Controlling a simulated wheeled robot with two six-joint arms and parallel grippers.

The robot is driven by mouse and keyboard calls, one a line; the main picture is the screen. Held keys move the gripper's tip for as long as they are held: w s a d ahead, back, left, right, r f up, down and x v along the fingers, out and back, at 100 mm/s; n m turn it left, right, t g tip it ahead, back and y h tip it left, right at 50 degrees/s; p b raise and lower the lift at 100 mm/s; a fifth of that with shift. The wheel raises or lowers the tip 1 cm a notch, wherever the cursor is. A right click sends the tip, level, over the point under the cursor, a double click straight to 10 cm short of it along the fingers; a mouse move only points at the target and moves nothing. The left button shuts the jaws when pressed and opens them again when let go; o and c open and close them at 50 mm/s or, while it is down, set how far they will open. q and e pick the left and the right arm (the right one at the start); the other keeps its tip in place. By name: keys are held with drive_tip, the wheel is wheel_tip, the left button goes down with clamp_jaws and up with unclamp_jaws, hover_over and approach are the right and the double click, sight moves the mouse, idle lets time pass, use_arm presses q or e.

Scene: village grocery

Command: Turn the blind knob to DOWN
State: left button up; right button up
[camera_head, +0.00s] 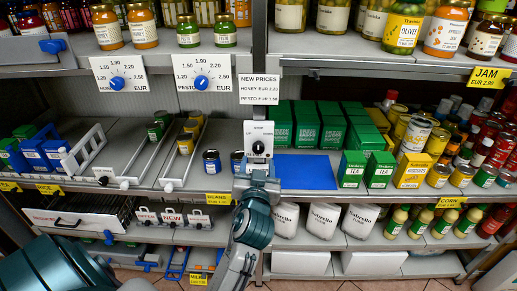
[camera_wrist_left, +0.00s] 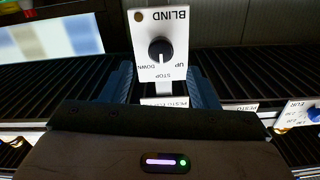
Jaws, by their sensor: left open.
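The blind knob (camera_head: 258,148) is a black dial on a white panel fixed to the shelf upright in the head view. In the left wrist view the knob (camera_wrist_left: 160,50) shows upside down on its panel marked BLIND, with UP, STOP and DOWN around it. My left gripper (camera_head: 257,171) is just below the knob in the head view, overlapping the panel's lower edge. In the wrist view its fingers (camera_wrist_left: 160,88) stand apart on either side of the panel's lower part, with nothing between them. My right gripper is not in view.
Honey and pesto price dials (camera_head: 201,82) sit on the shelf edge to the left. A blue mat (camera_head: 305,172) lies right of the panel, with green tea boxes (camera_head: 352,169) beyond. Several cans stand to the left. White sacks (camera_head: 322,220) sit on the lower shelf.

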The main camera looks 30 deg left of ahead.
sight(258, 150)
use_arm(q)
drive_tip(key=p+x, duration=0.1)
drive_tip(key=x, duration=0.5)
drive_tip(key=shift+w+a, duration=0.15)
drive_tip(key=shift+a, duration=0.1)
drive_tip(key=c, duration=1)
